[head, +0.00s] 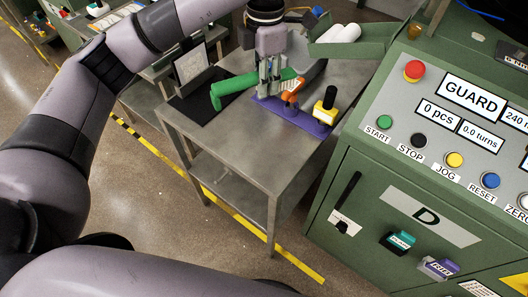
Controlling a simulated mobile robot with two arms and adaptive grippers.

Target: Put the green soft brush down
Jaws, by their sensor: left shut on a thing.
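The green soft brush (228,90) is over the steel table, its thick green end toward the left and its bristle end toward the right. My left gripper (269,90) points down from above and is shut on the brush near its middle. The fingers hide part of the brush. The brush is low over a dark mat (205,106) and the purple holder; I cannot tell whether it touches either. My right gripper is not in view.
The purple holder (295,118) carries an orange tool (291,90) and a yellow block with a black knob (326,107). A green tray with white rolls (345,33) is behind. The green machine's control panel (445,130) stands at right. The table's front (235,140) is clear.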

